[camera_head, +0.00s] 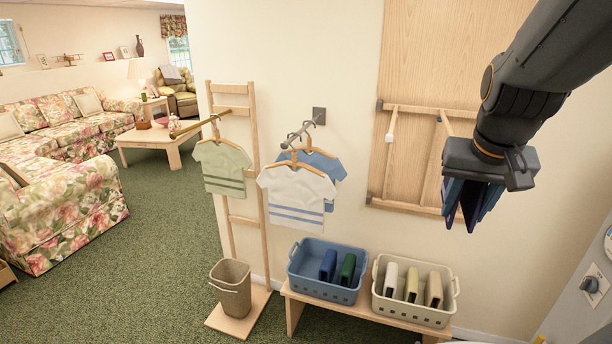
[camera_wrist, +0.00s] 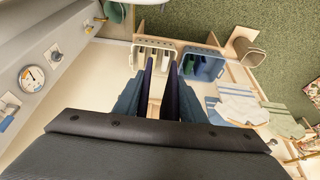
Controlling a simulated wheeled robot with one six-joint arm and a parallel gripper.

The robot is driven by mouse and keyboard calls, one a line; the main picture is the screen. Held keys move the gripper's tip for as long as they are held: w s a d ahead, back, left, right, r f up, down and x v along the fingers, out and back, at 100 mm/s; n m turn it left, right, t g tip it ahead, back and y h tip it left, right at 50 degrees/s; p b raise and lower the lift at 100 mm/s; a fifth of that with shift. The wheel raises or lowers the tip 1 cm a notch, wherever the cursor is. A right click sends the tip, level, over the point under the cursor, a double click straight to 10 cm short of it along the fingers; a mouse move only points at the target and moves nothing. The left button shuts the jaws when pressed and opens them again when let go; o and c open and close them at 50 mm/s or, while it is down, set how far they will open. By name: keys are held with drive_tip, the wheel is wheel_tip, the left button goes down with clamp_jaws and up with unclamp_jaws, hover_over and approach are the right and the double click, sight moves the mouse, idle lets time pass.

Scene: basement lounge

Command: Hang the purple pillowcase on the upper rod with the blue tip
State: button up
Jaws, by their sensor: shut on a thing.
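My gripper (camera_head: 474,198) points down at the right in the head view, in front of the wooden wall panel. It is shut on the dark purple pillowcase (camera_head: 469,207), which hangs in folds below the gripper body. In the wrist view the pillowcase (camera_wrist: 179,97) shows as dark purple folds between blue-grey sides; a pale gap runs down the middle. A folding wooden rack (camera_head: 408,107) is on the panel left of my gripper. One of its rods has a white tip (camera_head: 390,138).
A bench (camera_head: 293,312) below holds a blue basket (camera_head: 345,292) and a cream basket (camera_head: 447,313) with folded cloths. Shirts hang on a wall rod (camera_head: 297,136) and a wooden ladder stand (camera_head: 258,160) at left. A grey panel with a gauge (camera_wrist: 31,77) is close by.

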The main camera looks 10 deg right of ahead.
drive_tip(key=w+d+f+b, duration=0.1)
drive_tip(key=w+d+b, duration=0.5)
drive_tip(key=w, duration=0.4)
drive_tip(key=w+d+f+b, duration=0.1)
drive_tip(key=w+d+b, duration=0.5)
drive_tip(key=w, duration=0.4)
drive_tip(key=shift+w+d, duration=0.25)
drive_tip(key=shift+d, duration=0.05)
idle(2.0)
drive_tip(key=shift+f, duration=0.1)
drive_tip(key=o, duration=1.2)
